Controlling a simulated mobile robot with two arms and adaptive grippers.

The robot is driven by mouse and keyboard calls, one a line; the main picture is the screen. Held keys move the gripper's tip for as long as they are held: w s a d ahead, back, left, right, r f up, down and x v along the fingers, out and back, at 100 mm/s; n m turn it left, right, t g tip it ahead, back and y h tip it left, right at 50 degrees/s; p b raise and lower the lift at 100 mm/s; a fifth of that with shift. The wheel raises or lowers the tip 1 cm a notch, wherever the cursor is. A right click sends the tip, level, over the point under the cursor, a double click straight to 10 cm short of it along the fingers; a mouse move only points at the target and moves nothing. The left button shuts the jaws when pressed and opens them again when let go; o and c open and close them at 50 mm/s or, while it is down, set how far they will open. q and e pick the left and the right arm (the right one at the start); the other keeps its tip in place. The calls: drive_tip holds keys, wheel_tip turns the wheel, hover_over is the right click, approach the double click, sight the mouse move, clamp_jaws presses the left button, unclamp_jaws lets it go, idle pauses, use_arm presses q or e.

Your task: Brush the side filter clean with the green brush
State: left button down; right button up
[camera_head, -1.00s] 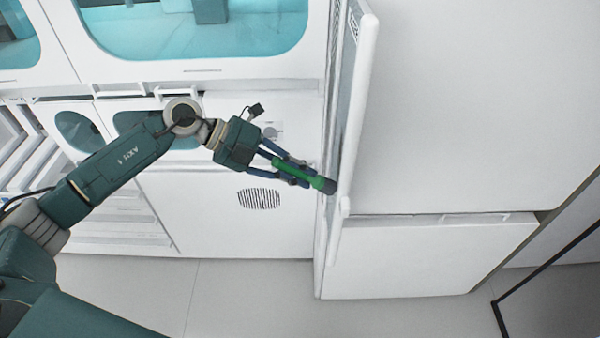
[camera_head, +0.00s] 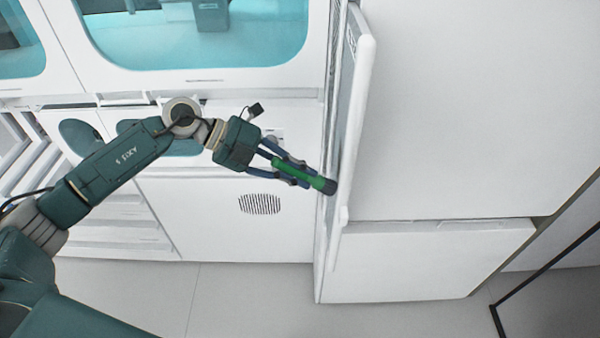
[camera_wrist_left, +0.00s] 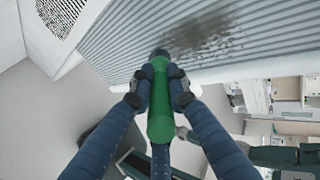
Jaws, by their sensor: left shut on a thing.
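The green brush (camera_head: 298,172) has a green handle and a dark head. My left gripper (camera_head: 290,176) is shut on its handle. The brush also shows in the left wrist view (camera_wrist_left: 160,105), between the gripper's fingers (camera_wrist_left: 156,90), with its dark head at or very near the filter. The side filter (camera_wrist_left: 140,47) is a grey ribbed panel with a dark brown dirt patch (camera_wrist_left: 203,36) just right of the brush head. In the head view the filter is seen nearly edge-on, beside the white upright panel (camera_head: 355,110). Contact between bristles and ribs cannot be told. My right gripper is not in view.
White cabinets with teal windows (camera_head: 195,35) stand behind my left arm. A round-slotted vent (camera_head: 259,204) sits on the lower cabinet front. A large white cabinet (camera_head: 460,110) fills the right side. The grey floor (camera_head: 240,300) in front is clear.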

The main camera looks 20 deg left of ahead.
use_arm(q)
wheel_tip(320, 180, down, 4)
drive_tip(key=shift+r+b, duration=0.1)
drive_tip(key=shift+b, duration=0.95)
drive_tip(key=shift+r+p, duration=1.55)
drive_tip(key=shift+r, duration=0.4)
drive_tip(key=shift+r+p, duration=0.55)
drive_tip(key=shift+r, duration=0.1)
drive_tip(key=shift+d+r+p, duration=0.1)
drive_tip(key=shift+r+p, duration=1.35)
drive_tip(key=shift+r, duration=0.4)
